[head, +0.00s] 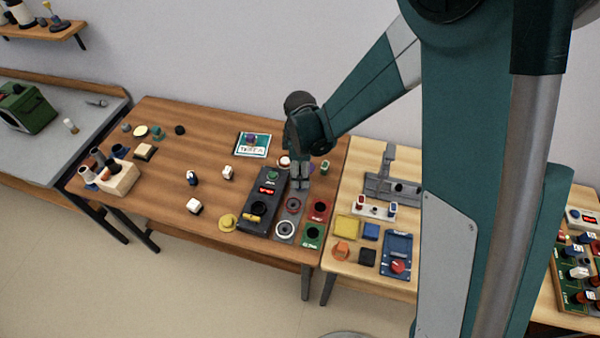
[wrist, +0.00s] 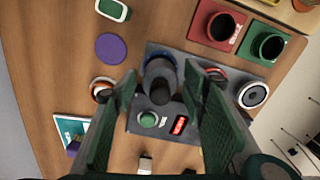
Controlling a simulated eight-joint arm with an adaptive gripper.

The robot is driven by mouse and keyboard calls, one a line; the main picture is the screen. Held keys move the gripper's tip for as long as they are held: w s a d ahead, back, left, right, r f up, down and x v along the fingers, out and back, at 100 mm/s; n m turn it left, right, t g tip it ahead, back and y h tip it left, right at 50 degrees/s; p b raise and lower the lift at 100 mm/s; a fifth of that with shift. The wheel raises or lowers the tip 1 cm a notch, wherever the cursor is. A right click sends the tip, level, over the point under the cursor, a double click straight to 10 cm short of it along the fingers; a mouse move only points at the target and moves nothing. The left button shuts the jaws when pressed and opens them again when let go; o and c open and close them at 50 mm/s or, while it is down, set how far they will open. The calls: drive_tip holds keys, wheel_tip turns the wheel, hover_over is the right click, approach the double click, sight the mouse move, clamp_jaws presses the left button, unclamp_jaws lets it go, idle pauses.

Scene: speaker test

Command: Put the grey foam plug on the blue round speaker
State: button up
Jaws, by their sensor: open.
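A dark grey cylinder (wrist: 158,72), which looks like the foam plug, stands between my fingers over the grey panel (wrist: 190,62) in the wrist view. My gripper (head: 299,187) is open around it; the fingers (wrist: 168,108) show on both sides, with gaps to the cylinder. A red-ringed speaker (head: 293,204) and a white-ringed speaker (head: 285,229) sit in a row on the panel.
A black tester (head: 264,203) with a red display stands left of the panel. Red (head: 319,210) and green (head: 312,236) boxes with round openings stand on its right. A flat purple disc (wrist: 110,47) lies beside the panel. The middle of the brown table is mostly clear.

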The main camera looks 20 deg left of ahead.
drive_tip(key=shift+r, duration=0.1)
drive_tip(key=shift+r+p, duration=0.65)
drive_tip(key=shift+r, duration=5.4)
drive_tip(key=shift+d+r, duration=0.35)
drive_tip(key=shift+d, duration=0.1)
drive_tip(key=s+d+r+m+t+y, duration=0.1)
drive_tip(key=s+d+r+m+t, duration=0.1)
drive_tip(key=d+r+m, duration=0.6)
drive_tip(key=s+d+r+m+t, duration=0.15)
drive_tip(key=d+r, duration=0.45)
drive_tip(key=d, duration=0.7)
drive_tip(key=s+d+r+m+t, duration=0.2)
drive_tip(key=s+d+m, duration=0.3)
drive_tip(key=d, duration=0.4)
drive_tip(key=s+d+r+m+t+h, duration=0.1)
drive_tip(key=s+d+r+m, duration=0.1)
drive_tip(key=s+d+m, duration=0.4)
drive_tip(key=s+d, duration=0.1)
drive_tip(key=d, duration=0.2)
drive_tip(key=shift+s+t, duration=0.3)
drive_tip(key=shift+t, duration=0.05)
